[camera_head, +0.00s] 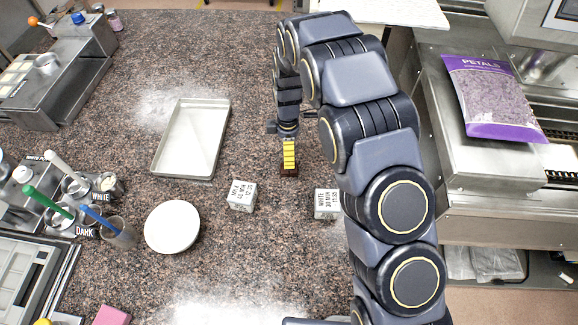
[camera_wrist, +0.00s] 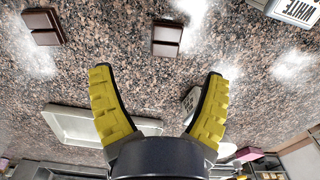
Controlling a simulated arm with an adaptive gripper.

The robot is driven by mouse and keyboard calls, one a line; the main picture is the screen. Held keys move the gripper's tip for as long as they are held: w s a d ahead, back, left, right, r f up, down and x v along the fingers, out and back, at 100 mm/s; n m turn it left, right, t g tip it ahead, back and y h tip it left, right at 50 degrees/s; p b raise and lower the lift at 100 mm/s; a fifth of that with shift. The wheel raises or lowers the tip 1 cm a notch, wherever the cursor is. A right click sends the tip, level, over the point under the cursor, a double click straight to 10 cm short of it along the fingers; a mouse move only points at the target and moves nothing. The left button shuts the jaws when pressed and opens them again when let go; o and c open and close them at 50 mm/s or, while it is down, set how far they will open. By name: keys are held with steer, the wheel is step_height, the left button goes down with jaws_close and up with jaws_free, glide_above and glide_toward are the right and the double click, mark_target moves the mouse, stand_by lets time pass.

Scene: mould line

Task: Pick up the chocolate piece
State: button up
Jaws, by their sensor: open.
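A dark brown chocolate piece with a groove across it (camera_wrist: 168,38) lies on the speckled counter in the wrist view, ahead of the gap between my fingers. A second similar chocolate piece (camera_wrist: 43,27) lies at the upper left of that view. My gripper (camera_wrist: 160,77) has its yellow-padded fingers spread wide with nothing between them. In the head view my gripper (camera_head: 289,155) points down at the counter, with a bit of dark brown chocolate showing just below its yellow pad. My arm hides part of the counter there, and only one chocolate piece can be made out.
Two labelled white blocks, one marked milk (camera_head: 241,195) and one marked white (camera_head: 327,203), stand nearby. A shallow metal tray (camera_head: 157,172) and a white round plate (camera_head: 172,227) lie to the left. Pots with coloured-handled tools (camera_head: 118,232) stand further left. A purple petals bag (camera_head: 490,97) lies right.

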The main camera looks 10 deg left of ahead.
steer(key=shift+f, duration=0.95)
steer(key=f, duration=0.2)
steer(key=s+f, duration=0.1)
steer(key=f, duration=0.2)
steer(key=shift+a+f, duration=0.1)
steer(key=shift+a, duration=0.05)
steer(key=c, duration=1.1)
